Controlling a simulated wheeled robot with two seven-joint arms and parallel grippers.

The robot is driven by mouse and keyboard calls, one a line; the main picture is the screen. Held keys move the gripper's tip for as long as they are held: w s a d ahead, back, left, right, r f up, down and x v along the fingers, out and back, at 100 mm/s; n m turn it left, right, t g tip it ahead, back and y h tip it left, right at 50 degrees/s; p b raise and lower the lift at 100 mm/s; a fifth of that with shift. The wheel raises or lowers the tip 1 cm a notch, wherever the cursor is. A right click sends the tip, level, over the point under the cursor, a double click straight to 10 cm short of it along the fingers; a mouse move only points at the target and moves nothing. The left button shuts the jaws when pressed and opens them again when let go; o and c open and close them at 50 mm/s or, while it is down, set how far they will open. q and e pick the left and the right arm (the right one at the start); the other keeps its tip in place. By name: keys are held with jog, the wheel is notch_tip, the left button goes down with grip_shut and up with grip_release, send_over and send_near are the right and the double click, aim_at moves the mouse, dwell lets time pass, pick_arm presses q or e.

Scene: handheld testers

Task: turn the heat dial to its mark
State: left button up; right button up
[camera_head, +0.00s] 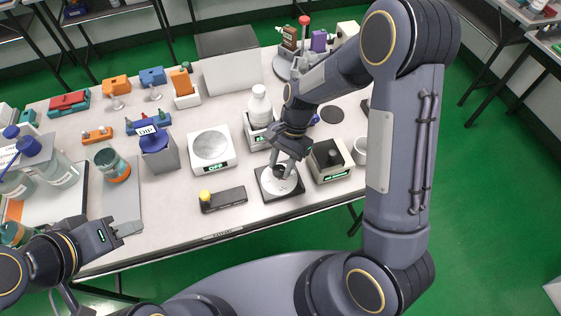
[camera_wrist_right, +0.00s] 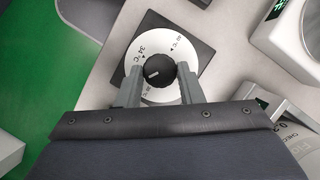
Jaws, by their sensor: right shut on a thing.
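The heat dial is a black ribbed knob (camera_wrist_right: 159,71) on a white disc (camera_wrist_right: 158,48) printed with temperature figures and small black triangles. The disc sits on a dark square base (camera_wrist_right: 203,28). The knob's short white line points toward the left of the wrist view. In the head view the disc (camera_head: 268,184) is near the table's front edge. My right gripper (camera_wrist_right: 160,84) is shut on the knob, one finger on each side; it also shows from above in the head view (camera_head: 287,170). My left gripper (camera_head: 134,228) is open and empty at the table's front left.
A black-topped device (camera_head: 329,157) with a lit display stands right of the dial. A flat tester with a yellow button (camera_head: 222,199) lies to its left. The table front between left gripper and yellow-button tester is clear.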

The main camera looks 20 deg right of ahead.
jog(key=m+t, duration=0.1)
jog(key=m, duration=0.2)
jog(key=m+t+p, duration=0.1)
jog(key=m, duration=0.1)
jog(key=shift+s+d+r+m+y, duration=0.1)
jog(key=shift+s+d+m+y, duration=0.1)
jog(key=shift+m+y, duration=0.2)
jog(key=m, duration=0.2)
jog(key=m+t, duration=0.2)
jog(key=m, duration=0.1)
jog(key=shift+s+a+m+p, duration=0.1)
jog(key=shift+s+m+p, duration=0.2)
jog(key=shift+p, duration=0.1)
jog(key=o, duration=1)
jog(key=shift+c, duration=0.2)
jog(key=p+v, duration=0.2)
jog(key=v, duration=0.5)
jog(key=shift+r+p, duration=0.25)
jog(key=shift+p, duration=0.15)
